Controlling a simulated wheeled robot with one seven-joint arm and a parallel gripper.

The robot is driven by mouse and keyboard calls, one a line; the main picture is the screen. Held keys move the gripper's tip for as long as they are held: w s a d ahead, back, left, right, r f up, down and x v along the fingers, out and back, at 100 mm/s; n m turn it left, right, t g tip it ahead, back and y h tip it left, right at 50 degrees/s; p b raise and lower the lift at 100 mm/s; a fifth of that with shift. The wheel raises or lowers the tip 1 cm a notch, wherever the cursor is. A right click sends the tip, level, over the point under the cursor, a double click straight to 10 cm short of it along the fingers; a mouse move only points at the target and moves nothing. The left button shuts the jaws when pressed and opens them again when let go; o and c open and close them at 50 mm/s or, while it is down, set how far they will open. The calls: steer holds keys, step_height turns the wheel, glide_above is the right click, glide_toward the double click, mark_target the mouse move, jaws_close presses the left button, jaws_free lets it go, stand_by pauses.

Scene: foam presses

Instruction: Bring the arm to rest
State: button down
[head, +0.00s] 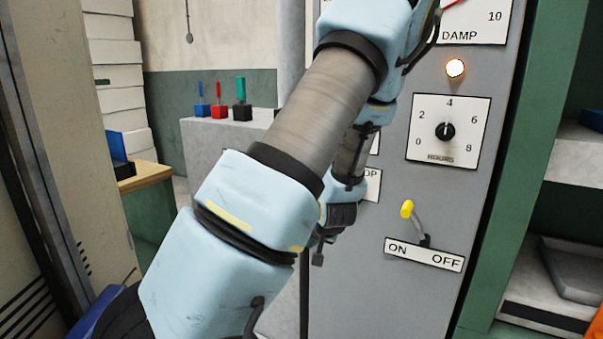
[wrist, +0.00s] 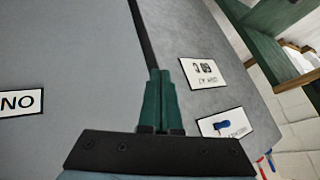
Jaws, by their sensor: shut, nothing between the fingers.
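My gripper (wrist: 158,72) shows in the wrist view with its two green fingers together and nothing between them. It is in front of a grey panel (wrist: 85,50), and I cannot tell the exact gap. In the head view my light blue arm rises from the lower left to the top middle, across the grey control cabinet (head: 385,290). The wrist end hangs behind the forearm, left of the yellow-tipped lever (head: 407,209); the fingers are mostly hidden there.
The cabinet carries an HOURS dial (head: 445,131), a lit lamp (head: 455,68) and an ON/OFF plate (head: 424,255). Red, blue and green-handled items (head: 242,100) stand on a grey block at the back. A green-framed shelf (head: 570,180) is at right. A wooden-topped bench (head: 148,178) is at left.

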steer(key=s+a+r+g+h+p, duration=0.1)
steer(key=s+a+r+g, duration=0.2)
steer(key=s+r, duration=0.3)
steer(key=s+a+r+n+g+h+p, duration=0.1)
steer(key=s+a+r+g, duration=0.2)
steer(key=s+a+r, duration=0.3)
steer(key=s, duration=0.5)
steer(key=shift+a+r+n+h, duration=0.25)
steer(key=shift+r+n+h, duration=0.05)
steer(key=shift+r, duration=0.1)
